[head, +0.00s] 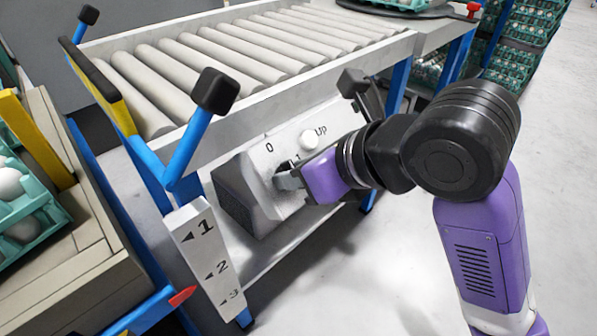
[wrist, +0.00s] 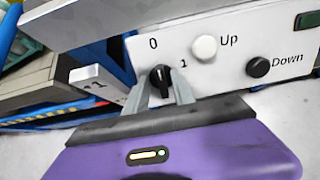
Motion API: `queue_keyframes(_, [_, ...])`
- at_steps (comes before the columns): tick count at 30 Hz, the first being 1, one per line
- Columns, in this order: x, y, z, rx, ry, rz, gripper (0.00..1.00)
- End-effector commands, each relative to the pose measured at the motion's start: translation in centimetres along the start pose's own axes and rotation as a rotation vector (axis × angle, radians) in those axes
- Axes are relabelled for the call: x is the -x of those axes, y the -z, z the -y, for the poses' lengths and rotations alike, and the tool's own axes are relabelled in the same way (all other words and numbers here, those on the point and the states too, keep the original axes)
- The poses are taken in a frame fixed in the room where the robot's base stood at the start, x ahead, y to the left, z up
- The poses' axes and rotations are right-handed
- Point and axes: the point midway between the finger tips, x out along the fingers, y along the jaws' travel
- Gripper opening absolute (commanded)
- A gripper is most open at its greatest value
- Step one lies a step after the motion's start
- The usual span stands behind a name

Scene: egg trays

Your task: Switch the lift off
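The lift's control panel (wrist: 215,72) is a pale box with a black rotary knob (wrist: 161,78) marked 0 above and 1 at its upper right. The knob's ridge stands roughly upright in the wrist view; I cannot tell surely which mark it points to. My gripper (wrist: 161,92) is at the panel, its two grey fingers spread on either side of the knob with a gap visible between them. In the head view my gripper (head: 286,180) reaches the panel front (head: 262,155) from the right, and the knob is hidden there.
A white Up button (wrist: 204,47) and a black Down button (wrist: 258,67) sit right of the knob. The roller conveyor (head: 215,60) is above the panel. A blue post with a 1-2-3 scale (head: 207,250) stands at the left. Open floor lies at the right.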

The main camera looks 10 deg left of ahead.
Motion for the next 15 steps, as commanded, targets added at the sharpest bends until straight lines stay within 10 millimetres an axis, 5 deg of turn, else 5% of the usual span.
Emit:
queue_keyframes(10, [0.3, -0.1, 0.2, -0.004, 0.003, 0.001, 0.36])
queue_keyframes(15, [2.4, -0.2, 0.2, -0.004, 0.005, 0.001, 0.36])
